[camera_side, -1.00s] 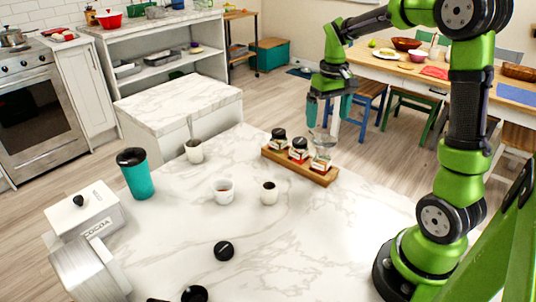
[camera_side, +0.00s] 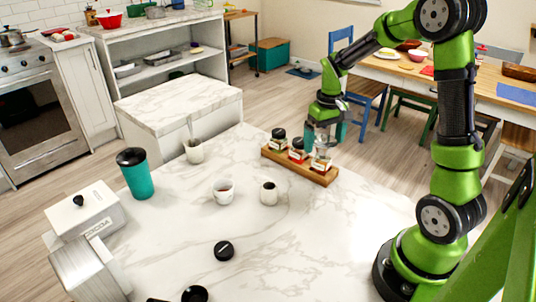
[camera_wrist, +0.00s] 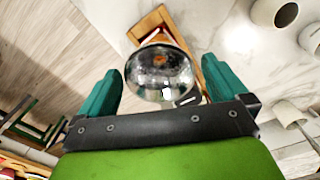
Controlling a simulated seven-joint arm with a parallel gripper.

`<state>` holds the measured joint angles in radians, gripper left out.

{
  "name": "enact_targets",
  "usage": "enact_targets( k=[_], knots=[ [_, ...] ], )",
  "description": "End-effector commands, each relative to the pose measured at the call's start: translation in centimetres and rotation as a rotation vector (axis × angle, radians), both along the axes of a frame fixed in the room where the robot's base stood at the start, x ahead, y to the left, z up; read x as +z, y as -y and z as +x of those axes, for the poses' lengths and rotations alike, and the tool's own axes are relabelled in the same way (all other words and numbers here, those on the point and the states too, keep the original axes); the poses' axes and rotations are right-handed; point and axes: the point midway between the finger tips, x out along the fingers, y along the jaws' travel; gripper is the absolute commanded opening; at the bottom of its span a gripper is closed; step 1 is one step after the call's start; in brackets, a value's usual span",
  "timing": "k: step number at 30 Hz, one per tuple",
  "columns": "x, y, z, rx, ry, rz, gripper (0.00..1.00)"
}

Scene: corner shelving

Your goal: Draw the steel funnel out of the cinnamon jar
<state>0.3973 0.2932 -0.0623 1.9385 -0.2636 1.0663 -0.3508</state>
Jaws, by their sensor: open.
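The steel funnel (camera_side: 324,143) stands mouth up in the open spice jar (camera_side: 320,162) at the right end of a wooden rack (camera_side: 283,165). I take this to be the cinnamon jar; its label is too small to read. In the wrist view the round, shiny funnel bowl (camera_wrist: 160,72) lies between my two teal fingers and hides most of the jar below. My gripper (camera_side: 325,130) points down at the funnel, its fingers apart on either side. It is open, and in the wrist view (camera_wrist: 162,66) gaps show between both fingers and the bowl.
Two black-lidded jars (camera_side: 279,139) (camera_side: 298,150) stand beside it in the rack. A cup of red contents (camera_side: 223,191), a small pot (camera_side: 268,193), a teal tumbler (camera_side: 136,175) and a black lid (camera_side: 224,251) stand apart on the marble top. The front right of the counter is clear.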

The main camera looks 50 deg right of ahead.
Motion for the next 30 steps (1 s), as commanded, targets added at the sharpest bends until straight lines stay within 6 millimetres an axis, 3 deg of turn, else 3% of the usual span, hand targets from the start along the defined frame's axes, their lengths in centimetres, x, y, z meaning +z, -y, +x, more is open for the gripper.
enact_targets(
  k=[7, 30],
  knots=[
    [-1.24, 0.01, 0.00, -0.001, 0.000, -0.001, 1.00],
    [-1.25, 0.03, 0.01, 0.000, 0.001, 0.000, 1.00]
  ],
)
